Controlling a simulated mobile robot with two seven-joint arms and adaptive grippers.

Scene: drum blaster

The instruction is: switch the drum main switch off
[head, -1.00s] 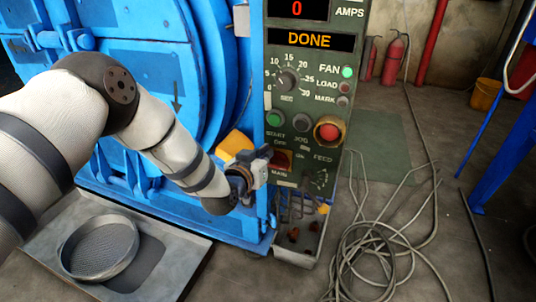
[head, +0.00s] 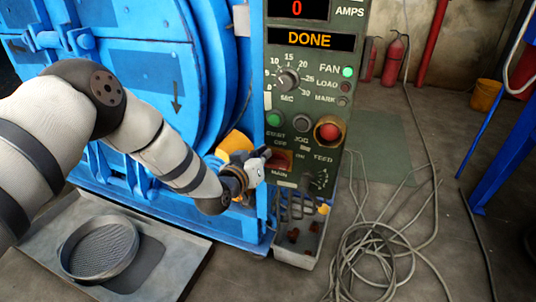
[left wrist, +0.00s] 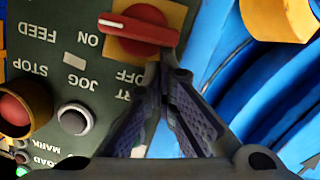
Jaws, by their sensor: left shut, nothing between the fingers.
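The drum main switch is a red handle on a yellow-orange plate, low on the green control panel, above the MAIN label in the head view (head: 283,160). In the left wrist view its red handle (left wrist: 140,31) lies across the plate, its white-marked end toward the ON label and its other end near my fingers. My left gripper (head: 264,154) is shut and empty, at the switch's left side in the head view. In the left wrist view its fingertips (left wrist: 167,72) meet close to the handle's unmarked end; I cannot tell if they touch. My right gripper is not in view.
The panel's display (head: 310,40) reads DONE and the green FAN lamp (head: 347,72) is lit. A red stop button (head: 328,132) and the FEED knob (head: 318,180) are close to the switch. The blue drum machine (head: 150,75) stands left; loose cables (head: 375,255) lie right.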

